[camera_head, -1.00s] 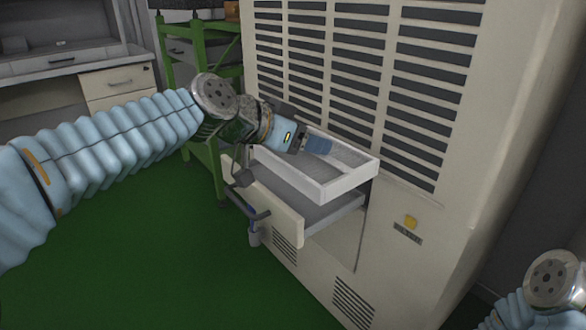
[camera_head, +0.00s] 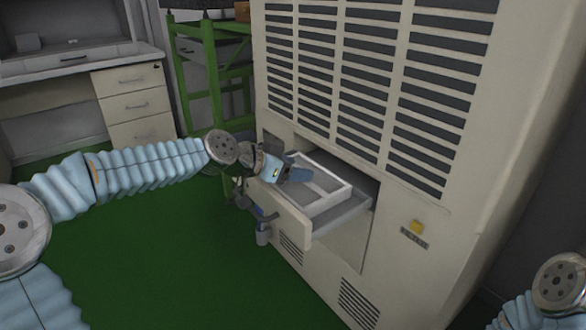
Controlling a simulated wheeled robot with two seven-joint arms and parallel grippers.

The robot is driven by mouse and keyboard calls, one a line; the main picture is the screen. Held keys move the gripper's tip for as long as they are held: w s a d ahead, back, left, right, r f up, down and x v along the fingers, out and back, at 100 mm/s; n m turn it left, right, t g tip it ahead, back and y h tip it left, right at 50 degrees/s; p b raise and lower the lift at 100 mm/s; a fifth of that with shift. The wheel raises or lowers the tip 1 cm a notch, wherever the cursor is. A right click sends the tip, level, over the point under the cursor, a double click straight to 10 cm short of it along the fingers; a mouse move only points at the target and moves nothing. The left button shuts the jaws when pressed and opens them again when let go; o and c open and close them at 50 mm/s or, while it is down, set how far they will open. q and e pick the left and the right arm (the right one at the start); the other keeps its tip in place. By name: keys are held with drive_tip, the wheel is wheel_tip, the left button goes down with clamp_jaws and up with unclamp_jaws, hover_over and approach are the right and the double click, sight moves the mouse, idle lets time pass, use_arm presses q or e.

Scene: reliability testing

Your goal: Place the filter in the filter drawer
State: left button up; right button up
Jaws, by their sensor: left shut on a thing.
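The filter (camera_head: 328,202) is a pale rectangular frame with raised rims and a grey inside. It lies roughly level over the drawer, with its far right end at the cabinet opening. The filter drawer (camera_head: 282,216) is pulled out of the cabinet, and its grey inner side shows below and right of the filter. My left gripper (camera_head: 297,179) is shut on the filter's left rim. Whether the filter rests on the drawer's floor or is just above it, I cannot tell. My right gripper is out of view; only part of that arm shows at lower right.
The large beige cabinet (camera_head: 385,190) with dark vents fills the right. A green rack (camera_head: 205,85) and a desk with drawers (camera_head: 140,105) stand behind at left. The green floor (camera_head: 150,255) is clear.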

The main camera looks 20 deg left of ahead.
sight(274, 186)
use_arm(q)
drive_tip(key=o, duration=1.2)
drive_tip(key=shift+c, duration=0.2)
drive_tip(key=shift+r, duration=0.1)
drive_tip(key=v, duration=0.5)
drive_tip(key=shift+s+a+r, duration=0.1)
drive_tip(key=shift+s+a, duration=0.1)
drive_tip(key=shift+a, duration=0.1)
drive_tip(key=p+v, duration=0.2)
drive_tip(key=v, duration=0.1)
drive_tip(key=shift+d+r, duration=0.1)
drive_tip(key=shift+p+v, duration=1.35)
drive_tip(key=shift+v, duration=0.25)
drive_tip(key=shift+s, duration=0.1)
